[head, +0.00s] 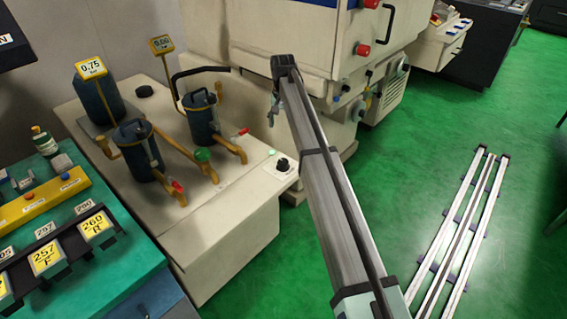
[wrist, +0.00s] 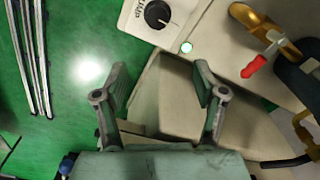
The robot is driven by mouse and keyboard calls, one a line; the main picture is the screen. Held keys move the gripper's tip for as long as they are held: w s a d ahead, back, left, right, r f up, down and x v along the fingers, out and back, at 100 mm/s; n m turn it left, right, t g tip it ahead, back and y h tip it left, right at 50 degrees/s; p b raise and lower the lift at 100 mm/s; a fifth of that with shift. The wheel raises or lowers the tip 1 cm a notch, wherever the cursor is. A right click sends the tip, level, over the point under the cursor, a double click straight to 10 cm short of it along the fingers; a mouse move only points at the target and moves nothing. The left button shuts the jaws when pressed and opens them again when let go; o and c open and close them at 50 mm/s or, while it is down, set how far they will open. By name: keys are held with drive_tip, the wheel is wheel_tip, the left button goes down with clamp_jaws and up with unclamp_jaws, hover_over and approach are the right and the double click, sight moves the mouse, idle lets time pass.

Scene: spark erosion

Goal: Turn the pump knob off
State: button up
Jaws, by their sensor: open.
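The pump knob (head: 283,165) is a round black dial on a white plate at the right corner of the beige pump cabinet (head: 235,215). In the wrist view the knob (wrist: 158,14) sits at the top edge, with a white pointer line and a partly readable label. A small pale green light (wrist: 186,47) glows beside its plate. My gripper (wrist: 162,80) is open and empty, its two fingers apart. The knob lies beyond the fingertips and nothing touches it. In the head view my gripper (head: 276,104) is small and partly hidden by my arm.
Filter canisters (head: 138,150) with brass pipes and red-handled valves (head: 178,187) stand on the cabinet; one red handle (wrist: 254,66) is near the knob. A large white machine (head: 300,40) stands behind. Rails (head: 460,225) lie on the open green floor at right.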

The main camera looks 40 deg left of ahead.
sight(283, 161)
drive_tip(key=f, duration=0.6)
drive_tip(key=f+p, duration=0.1)
drive_tip(key=f, duration=0.4)
drive_tip(key=f+p, duration=0.1)
drive_tip(key=f, duration=0.5)
drive_tip(key=shift+s+d+f, duration=0.2)
drive_tip(key=shift+d+f, duration=0.1)
drive_tip(key=shift+c, duration=0.3)
drive_tip(key=c, duration=1.1)
